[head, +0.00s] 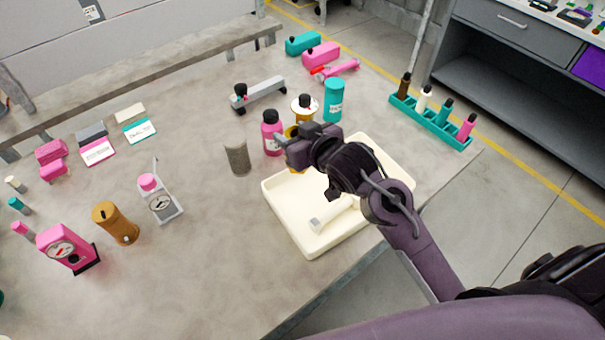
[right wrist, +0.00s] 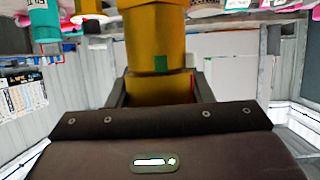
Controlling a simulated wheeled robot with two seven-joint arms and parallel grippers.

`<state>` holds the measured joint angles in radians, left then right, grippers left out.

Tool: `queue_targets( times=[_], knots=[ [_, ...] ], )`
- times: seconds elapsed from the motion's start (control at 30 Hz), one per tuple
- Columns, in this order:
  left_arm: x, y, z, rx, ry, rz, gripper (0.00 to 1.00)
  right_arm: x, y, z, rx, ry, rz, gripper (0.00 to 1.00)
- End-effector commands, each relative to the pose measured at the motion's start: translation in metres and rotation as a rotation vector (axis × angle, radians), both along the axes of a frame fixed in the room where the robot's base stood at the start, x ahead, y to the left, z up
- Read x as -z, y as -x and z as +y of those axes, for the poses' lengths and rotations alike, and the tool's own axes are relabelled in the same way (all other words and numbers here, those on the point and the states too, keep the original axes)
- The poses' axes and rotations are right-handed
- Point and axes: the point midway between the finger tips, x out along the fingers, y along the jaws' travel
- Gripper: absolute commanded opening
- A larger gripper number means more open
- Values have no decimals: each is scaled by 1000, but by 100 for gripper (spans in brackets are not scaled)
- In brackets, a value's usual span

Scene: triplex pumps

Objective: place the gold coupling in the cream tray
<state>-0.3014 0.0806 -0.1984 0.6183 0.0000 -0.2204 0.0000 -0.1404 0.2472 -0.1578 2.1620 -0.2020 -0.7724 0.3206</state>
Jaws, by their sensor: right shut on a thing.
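My right gripper (head: 297,150) is shut on the gold coupling (right wrist: 155,50), which fills the space between the fingers in the right wrist view. In the head view the gripper hides most of the coupling (head: 292,131), and only small gold parts show beside the fingers. The gripper is over the far left side of the cream tray (head: 278,208); how high the coupling is above it I cannot tell. My left gripper is not in view.
A pink bottle (head: 271,135), a grey cylinder (head: 237,158) and a teal canister (head: 334,100) stand close behind and left of the tray. A teal rack (head: 428,118) is at the right.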

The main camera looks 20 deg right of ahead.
Motion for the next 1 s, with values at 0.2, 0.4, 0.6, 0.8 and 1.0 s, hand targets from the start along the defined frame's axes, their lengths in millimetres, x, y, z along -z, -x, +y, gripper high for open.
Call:
queue_targets(
  times=[0.2, 0.4, 0.6, 0.8, 1.0],
  knots=[
    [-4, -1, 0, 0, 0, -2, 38, 54, 0, 0, 1, 0, 1, 0],
    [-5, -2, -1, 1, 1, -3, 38, 79, 0, 0, 1, 0, -3, 0],
    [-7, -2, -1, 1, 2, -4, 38, 102, 0, 0, 2, 0, -1, 0],
    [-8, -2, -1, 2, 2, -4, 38, 124, 0, 0, 1, 1, -4, 0],
    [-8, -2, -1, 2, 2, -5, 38, 125, 0, 0, 1, 0, -6, 0]
  ],
)
